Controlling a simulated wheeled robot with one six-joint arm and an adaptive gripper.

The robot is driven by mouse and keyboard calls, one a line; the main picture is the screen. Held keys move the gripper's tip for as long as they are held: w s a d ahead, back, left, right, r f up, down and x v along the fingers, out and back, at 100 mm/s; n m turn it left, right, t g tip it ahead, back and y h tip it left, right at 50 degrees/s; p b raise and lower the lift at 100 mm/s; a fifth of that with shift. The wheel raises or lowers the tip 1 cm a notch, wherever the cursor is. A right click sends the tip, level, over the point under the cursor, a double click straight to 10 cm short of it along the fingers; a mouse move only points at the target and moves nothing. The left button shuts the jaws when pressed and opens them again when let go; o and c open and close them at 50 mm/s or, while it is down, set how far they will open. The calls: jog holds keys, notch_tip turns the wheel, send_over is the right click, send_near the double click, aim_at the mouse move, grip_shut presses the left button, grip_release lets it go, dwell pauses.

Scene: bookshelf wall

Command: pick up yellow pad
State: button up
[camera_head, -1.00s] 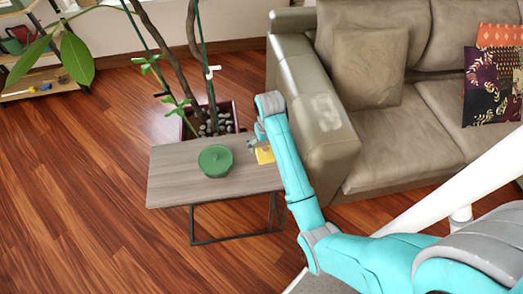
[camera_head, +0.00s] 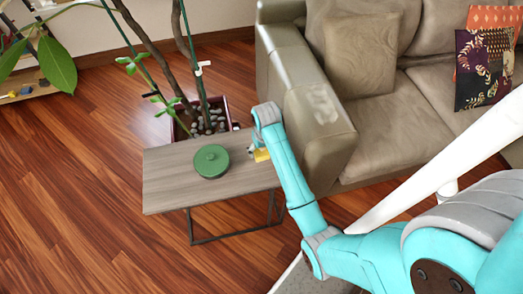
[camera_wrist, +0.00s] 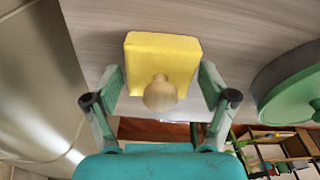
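The yellow pad (camera_wrist: 148,51) is a square block with a round wooden knob (camera_wrist: 160,94) on it. It lies on the grey wood-topped side table (camera_head: 168,187), near the table's right end. In the head view only a small part of the pad (camera_head: 262,155) shows past my arm. My gripper (camera_wrist: 161,73) is open, with one green finger on each side of the pad. Narrow gaps seem to show between the fingertips and the pad's sides. In the head view my gripper (camera_head: 253,148) is small and partly hidden.
A round green lidded pot (camera_head: 211,161) stands on the table left of the pad, and also shows at right in the wrist view (camera_wrist: 290,85). The beige sofa (camera_head: 318,115) is close on the right. A potted plant (camera_head: 210,118) stands behind the table.

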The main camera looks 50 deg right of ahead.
jog(key=c, duration=0.5)
notch_tip(320, 180, up, 10)
jog(key=shift+f, duration=0.1)
jog(key=shift+c, duration=0.2)
